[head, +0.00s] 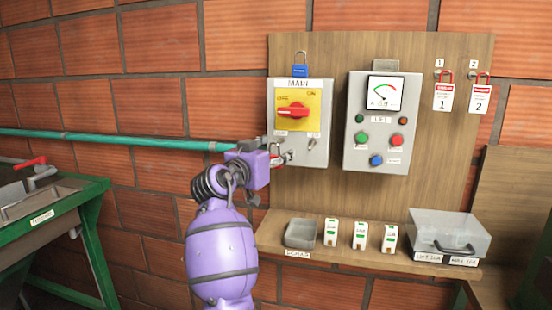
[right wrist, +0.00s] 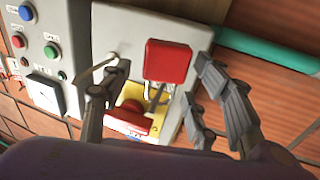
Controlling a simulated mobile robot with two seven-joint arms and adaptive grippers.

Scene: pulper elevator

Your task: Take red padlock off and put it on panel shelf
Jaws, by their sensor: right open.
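The red padlock (right wrist: 168,62) hangs by its metal shackle at the lower front of the MAIN switch box (head: 312,90). My right gripper (head: 281,151) is at that box's lower left corner. In the right wrist view its two fingers stand open on either side of the padlock, with gaps visible. In the head view the gripper mostly hides the padlock. The wooden panel shelf (head: 375,262) runs below the boxes. My left gripper is not in view.
The shelf holds a grey tray (head: 300,233), several small white labelled blocks (head: 360,235) and a clear-lidded box (head: 450,235). A blue padlock (head: 300,70) is above the red rotary handle (head: 293,110). Two red-and-white tags (head: 443,96) hang right of the control box (head: 382,122).

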